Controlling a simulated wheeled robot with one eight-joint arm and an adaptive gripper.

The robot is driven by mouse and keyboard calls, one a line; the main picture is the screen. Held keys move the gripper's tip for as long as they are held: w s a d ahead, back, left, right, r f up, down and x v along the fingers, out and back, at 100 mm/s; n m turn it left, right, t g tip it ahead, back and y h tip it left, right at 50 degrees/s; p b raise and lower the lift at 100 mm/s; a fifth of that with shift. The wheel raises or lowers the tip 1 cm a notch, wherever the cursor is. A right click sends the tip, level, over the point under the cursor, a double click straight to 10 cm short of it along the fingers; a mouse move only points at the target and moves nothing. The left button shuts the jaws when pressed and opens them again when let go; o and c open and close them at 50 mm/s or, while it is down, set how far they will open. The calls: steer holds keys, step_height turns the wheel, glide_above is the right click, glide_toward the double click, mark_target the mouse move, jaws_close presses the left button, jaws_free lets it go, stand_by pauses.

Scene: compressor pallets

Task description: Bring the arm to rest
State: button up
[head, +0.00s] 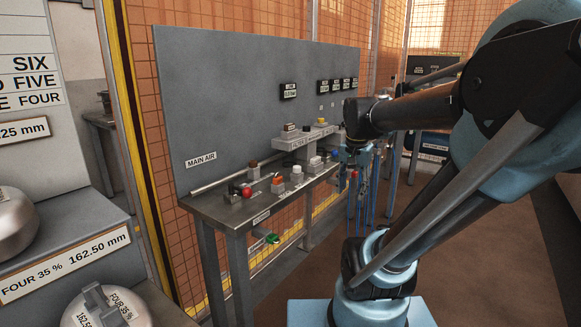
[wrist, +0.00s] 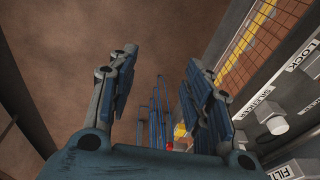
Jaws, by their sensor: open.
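My arm reaches in from the right of the head view, its forearm about level and its wrist near the right end of the steel bench (head: 222,212). My gripper (head: 354,160) hangs at the end of it, small and partly lost against blue parts behind. In the wrist view my gripper (wrist: 163,75) has its two fingers wide apart, with nothing held between them. Thin blue upright rods (wrist: 158,118) show beyond the fingers, apart from them as far as I can tell.
The bench carries a red knob (head: 246,192), several blocks and a grey raised unit (head: 306,139) close to my gripper. A grey panel (head: 240,100) stands behind. Labelled shelves with round metal parts (head: 105,309) are at left. Brown floor (head: 480,270) is open at right.

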steer(key=s+f+n, duration=0.7)
steer(key=s+f, duration=0.4)
steer(key=shift+f, duration=0.2)
steer(key=shift+a, duration=0.1)
steer(key=shift+w+f, duration=0.2)
steer(key=shift+w, duration=0.15)
